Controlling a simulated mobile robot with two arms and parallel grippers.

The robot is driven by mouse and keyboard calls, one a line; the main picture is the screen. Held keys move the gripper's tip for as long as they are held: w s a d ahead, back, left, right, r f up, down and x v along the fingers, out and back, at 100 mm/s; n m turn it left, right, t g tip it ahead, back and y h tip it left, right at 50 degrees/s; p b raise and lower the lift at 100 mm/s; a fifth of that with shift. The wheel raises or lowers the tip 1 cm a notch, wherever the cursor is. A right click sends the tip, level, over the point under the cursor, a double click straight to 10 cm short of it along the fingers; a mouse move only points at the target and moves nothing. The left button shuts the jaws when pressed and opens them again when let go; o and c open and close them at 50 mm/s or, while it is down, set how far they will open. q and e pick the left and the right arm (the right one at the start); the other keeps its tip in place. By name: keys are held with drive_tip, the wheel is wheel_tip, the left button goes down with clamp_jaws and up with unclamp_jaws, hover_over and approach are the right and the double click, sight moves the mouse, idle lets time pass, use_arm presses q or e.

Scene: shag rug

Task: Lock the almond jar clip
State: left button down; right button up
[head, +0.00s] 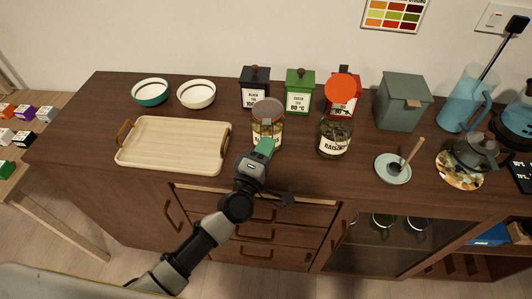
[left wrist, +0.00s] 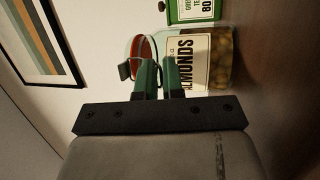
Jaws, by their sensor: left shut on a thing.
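My left gripper (head: 266,147) is at the front of the jar. Its green fingers (left wrist: 158,78) are closed together at the clip and hide part of it. A dark tab (left wrist: 125,71) shows beside them.
The raisin jar (head: 335,140) stands to the right, an orange-red lid raised above it. Black, green (head: 299,92) and red tea tins stand behind.

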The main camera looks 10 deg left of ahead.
use_arm(q)
drive_tip(key=c, duration=1.2)
unclamp_jaws()
drive_tip(key=shift+c, duration=0.2)
drive_tip(key=shift+s, duration=0.1)
drive_tip(key=shift+s+a+f, duration=0.15)
drive_tip(key=shift+s+f, duration=0.05)
drive_tip(key=shift+s, duration=0.1)
drive_tip(key=b+v, duration=0.2)
drive_tip(key=v, duration=0.8)
drive_tip(key=shift+r, duration=0.15)
